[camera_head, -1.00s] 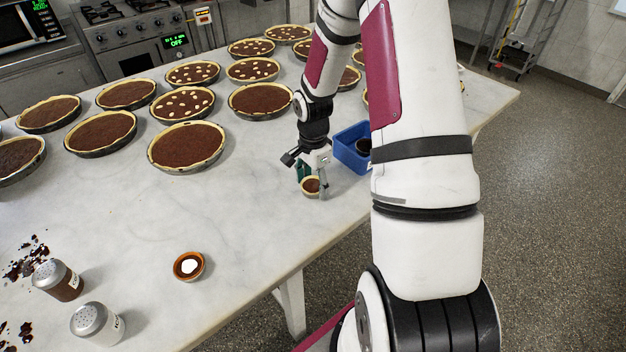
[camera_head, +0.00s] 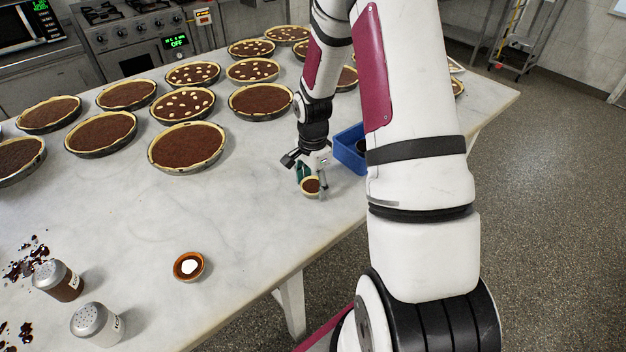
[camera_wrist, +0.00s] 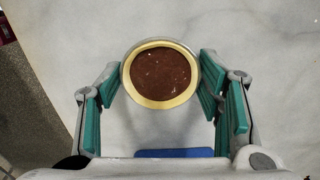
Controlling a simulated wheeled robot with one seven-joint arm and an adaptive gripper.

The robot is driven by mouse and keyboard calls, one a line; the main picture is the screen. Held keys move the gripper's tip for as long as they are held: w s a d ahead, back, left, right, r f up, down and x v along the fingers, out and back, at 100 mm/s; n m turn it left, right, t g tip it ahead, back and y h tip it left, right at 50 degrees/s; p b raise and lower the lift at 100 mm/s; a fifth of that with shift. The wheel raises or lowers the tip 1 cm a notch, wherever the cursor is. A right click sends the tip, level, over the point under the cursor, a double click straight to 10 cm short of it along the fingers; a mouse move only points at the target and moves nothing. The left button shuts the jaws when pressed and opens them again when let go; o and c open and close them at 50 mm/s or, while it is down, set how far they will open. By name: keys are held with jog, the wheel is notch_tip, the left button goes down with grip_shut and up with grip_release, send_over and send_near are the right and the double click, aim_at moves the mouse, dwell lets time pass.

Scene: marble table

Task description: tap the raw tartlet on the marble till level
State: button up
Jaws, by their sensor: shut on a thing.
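The raw tartlet (camera_head: 311,186) is small and round, with a pale pastry rim and dark brown filling. It is at or just above the marble table (camera_head: 240,215); I cannot tell whether it touches. My gripper (camera_head: 311,183) is shut on it from the sides. In the wrist view the tartlet (camera_wrist: 160,75) sits between the teal finger pads of my gripper (camera_wrist: 160,80). Its filling looks dark and fairly smooth with a few small light specks. The underside is hidden.
A blue bin (camera_head: 349,150) stands just right of my gripper. Several large chocolate tarts (camera_head: 187,147) fill the back left. The marble between is clear.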

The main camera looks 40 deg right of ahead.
aim_at(313, 187)
jog(key=o, duration=1.3)
jog(key=shift+r, duration=0.1)
notch_tip(313, 187, up, 12)
jog(key=shift+f, duration=0.1)
